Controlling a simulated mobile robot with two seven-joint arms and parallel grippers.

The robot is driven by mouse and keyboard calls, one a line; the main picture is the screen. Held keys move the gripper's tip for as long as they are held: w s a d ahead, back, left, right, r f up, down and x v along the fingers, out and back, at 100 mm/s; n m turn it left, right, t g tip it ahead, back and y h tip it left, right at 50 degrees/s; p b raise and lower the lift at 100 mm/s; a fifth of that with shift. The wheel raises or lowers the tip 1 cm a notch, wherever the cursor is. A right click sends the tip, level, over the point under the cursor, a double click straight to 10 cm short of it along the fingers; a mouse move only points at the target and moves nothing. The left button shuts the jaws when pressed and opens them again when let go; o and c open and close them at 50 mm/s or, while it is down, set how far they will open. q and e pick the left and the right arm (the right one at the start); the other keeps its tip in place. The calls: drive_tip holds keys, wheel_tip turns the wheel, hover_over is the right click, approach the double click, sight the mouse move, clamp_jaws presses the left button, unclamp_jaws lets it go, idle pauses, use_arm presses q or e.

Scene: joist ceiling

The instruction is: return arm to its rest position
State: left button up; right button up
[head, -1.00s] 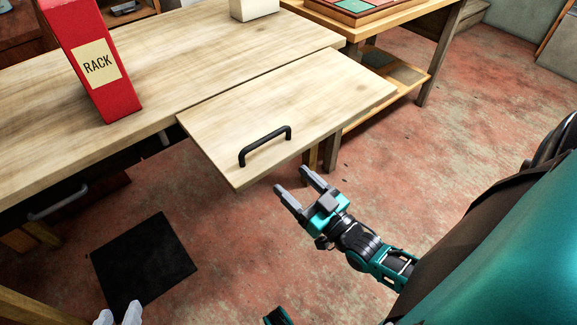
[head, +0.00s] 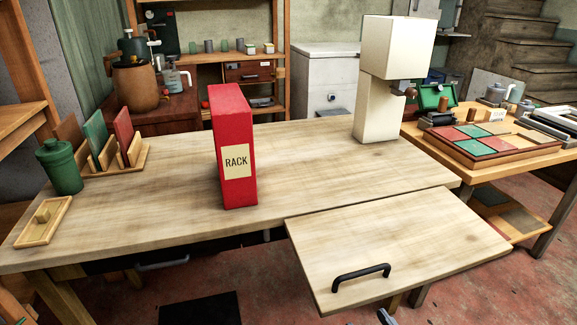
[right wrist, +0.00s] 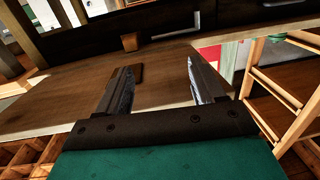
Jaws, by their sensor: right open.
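My right gripper (right wrist: 158,68) is open in the right wrist view, with two dark fingers apart and nothing between them. In the head view only a grey fingertip of it (head: 385,317) shows at the bottom edge, just below and right of the black handle (head: 361,276), apart from it in the picture. The handle is on a pale wooden panel (head: 400,240) that juts out from the front of the workbench (head: 130,215). The rest of my right arm is hidden below the head view. My left gripper is not in view.
A red box marked RACK (head: 233,130) stands upright on the bench. A cream machine (head: 394,70) stands behind the panel. A green canister (head: 60,165) and a card rack (head: 118,160) are at the left. A side table (head: 480,165) stands at the right.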

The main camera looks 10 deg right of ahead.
use_arm(q)
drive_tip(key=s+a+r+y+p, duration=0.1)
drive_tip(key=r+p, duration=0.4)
drive_tip(key=p, duration=0.5)
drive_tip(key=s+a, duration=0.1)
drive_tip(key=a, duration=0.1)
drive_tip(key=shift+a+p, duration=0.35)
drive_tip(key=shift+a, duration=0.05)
use_arm(e)
drive_tip(key=s+a+r+g+h, duration=0.1)
drive_tip(key=s+a+r+g, duration=0.4)
drive_tip(key=s+a+g, duration=0.1)
drive_tip(key=shift+r+n+g, duration=0.3)
drive_tip(key=shift+r+n, duration=0.1)
drive_tip(key=shift+c, duration=0.4)
